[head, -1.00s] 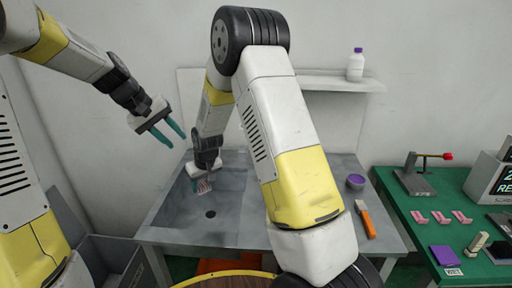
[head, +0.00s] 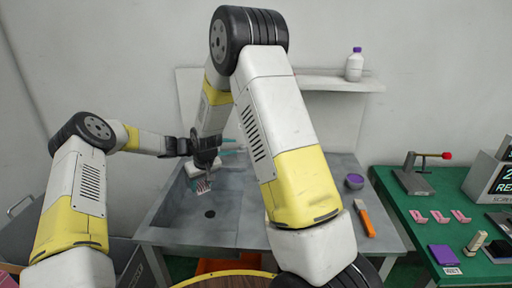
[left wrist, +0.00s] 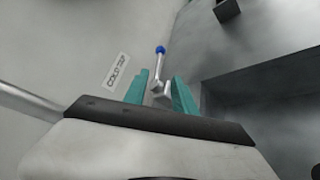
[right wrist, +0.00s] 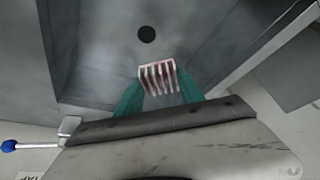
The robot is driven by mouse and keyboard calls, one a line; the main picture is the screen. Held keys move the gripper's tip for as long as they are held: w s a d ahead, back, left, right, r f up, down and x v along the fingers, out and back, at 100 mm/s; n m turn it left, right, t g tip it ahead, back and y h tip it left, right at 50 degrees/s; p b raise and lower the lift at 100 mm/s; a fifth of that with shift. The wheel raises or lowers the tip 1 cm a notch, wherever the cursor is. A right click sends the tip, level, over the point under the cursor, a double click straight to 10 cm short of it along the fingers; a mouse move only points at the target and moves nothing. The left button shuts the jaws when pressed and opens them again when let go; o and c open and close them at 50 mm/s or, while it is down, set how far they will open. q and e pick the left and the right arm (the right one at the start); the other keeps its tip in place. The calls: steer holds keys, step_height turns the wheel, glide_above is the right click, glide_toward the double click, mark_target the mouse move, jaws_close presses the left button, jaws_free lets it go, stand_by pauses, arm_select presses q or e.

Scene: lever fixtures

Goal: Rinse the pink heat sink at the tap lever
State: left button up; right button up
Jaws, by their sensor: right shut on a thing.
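The pink heat sink (right wrist: 158,75) is finned and held between the teal fingers of my right gripper (right wrist: 160,92). In the head view the heat sink (head: 203,188) hangs low over the grey sink basin (head: 180,213). My left gripper (left wrist: 161,90) is open, and the tap lever (left wrist: 159,62), with its blue ball knob, shows between its fingers, apparently not gripped. A label reading COLD TAP (left wrist: 116,70) is on the wall beside it. The lever's blue knob also shows in the right wrist view (right wrist: 9,146). In the head view my right arm partly hides my left gripper.
The drain hole (head: 209,213) is in the basin floor. A purple bowl (head: 354,181) and an orange-handled tool (head: 366,222) lie on the counter's right. A green table (head: 420,242) holds pink pieces and a red-tipped lever (head: 447,156). A bottle (head: 355,65) stands on the shelf.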

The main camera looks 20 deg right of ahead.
arm_select(q)
steer(key=x, duration=1.2)
steer(key=shift+w+d, duration=0.2)
jaws_close()
steer(key=shift+r, duration=0.15)
stand_by(0.9)
